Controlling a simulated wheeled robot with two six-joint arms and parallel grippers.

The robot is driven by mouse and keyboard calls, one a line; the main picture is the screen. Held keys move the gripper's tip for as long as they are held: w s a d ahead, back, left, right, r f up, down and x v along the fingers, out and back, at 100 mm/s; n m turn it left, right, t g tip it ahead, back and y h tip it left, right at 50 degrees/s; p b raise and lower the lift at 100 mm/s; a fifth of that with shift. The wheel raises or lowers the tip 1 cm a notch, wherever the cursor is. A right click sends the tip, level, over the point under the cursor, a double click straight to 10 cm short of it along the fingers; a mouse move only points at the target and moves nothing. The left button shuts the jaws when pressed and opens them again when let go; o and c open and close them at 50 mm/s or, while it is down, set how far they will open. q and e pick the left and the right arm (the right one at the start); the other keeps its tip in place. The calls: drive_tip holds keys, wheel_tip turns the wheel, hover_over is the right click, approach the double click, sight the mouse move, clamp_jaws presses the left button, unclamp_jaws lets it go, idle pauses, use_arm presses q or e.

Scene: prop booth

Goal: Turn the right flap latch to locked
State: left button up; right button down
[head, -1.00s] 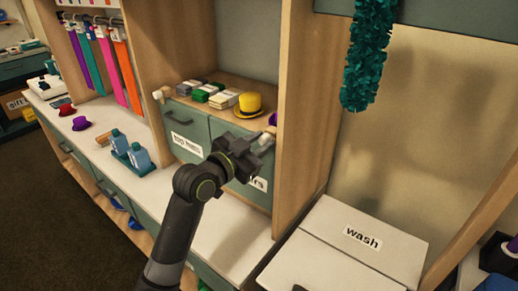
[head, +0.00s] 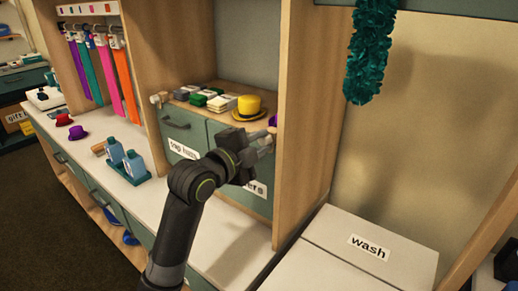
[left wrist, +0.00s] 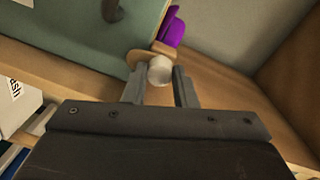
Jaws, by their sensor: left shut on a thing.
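The right flap (head: 262,208) is a green panel in the wooden cabinet, upright and closed in the head view. Its label is partly hidden by my left gripper and ends in "ers". My left gripper (head: 266,146) is at the flap's upper right corner. In the left wrist view its two fingers (left wrist: 160,88) are shut on the right latch, a pale round knob (left wrist: 160,70) with a wooden piece behind it at the flap's edge. In the head view the gripper largely hides this latch, so its turn is hard to tell. My right gripper is not in view.
The left flap (head: 186,148) has its own latch (head: 158,99). Above the flaps are a yellow hat (head: 249,107), a purple hat (left wrist: 172,28) and several small stacks. A wooden upright (head: 296,140) stands close right of my gripper. A white "wash" box (head: 340,262) is farther right.

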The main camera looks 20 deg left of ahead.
use_arm(q)
drive_tip(key=shift+m+b, duration=0.4)
drive_tip(key=shift+m, duration=0.4)
drive_tip(key=o, duration=1)
drive_tip(key=shift+s, duration=0.1)
